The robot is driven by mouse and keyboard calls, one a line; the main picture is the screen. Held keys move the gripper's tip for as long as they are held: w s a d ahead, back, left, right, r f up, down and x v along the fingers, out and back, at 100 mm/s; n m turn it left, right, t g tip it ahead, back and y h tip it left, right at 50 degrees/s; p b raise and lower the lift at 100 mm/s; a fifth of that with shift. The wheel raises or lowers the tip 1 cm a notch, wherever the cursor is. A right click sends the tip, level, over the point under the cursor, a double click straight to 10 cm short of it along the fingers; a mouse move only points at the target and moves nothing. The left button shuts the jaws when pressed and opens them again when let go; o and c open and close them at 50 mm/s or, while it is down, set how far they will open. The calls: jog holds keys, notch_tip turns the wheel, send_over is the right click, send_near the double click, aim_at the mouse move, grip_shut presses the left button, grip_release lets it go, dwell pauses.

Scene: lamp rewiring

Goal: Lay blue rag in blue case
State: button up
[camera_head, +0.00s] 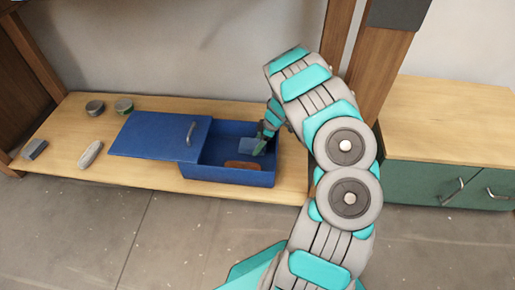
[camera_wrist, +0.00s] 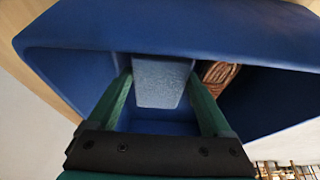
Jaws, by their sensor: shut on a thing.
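The blue case (camera_head: 228,178) sits on the low wooden shelf, with its blue lid (camera_head: 150,140) slid to the left and the right part open. My gripper (camera_head: 262,146) reaches down into the opening near the right end. It is shut on the blue rag (camera_head: 250,147), a grey-blue folded block. In the wrist view the rag (camera_wrist: 160,85) sits between the two green fingers of my gripper (camera_wrist: 160,92), within the walls of the case (camera_wrist: 100,30). Whether the rag touches the case floor is unclear.
A brown coiled thing (camera_head: 241,165) lies in the case beside the rag, also in the wrist view (camera_wrist: 220,76). Two tins (camera_head: 95,107) (camera_head: 124,104), a dark grey block (camera_head: 35,149) and a pale oblong thing (camera_head: 90,154) lie left. A green cabinet (camera_head: 430,182) stands right.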

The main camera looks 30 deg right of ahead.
jog(key=shift+f, duration=1.3)
jog(key=shift+f, duration=0.2)
jog(key=o, duration=1.1)
jog(key=shift+o, duration=0.2)
jog(key=shift+r, duration=0.1)
jog(key=p+v, duration=0.1)
jog(key=v, duration=1.1)
jog(key=shift+r, duration=0.2)
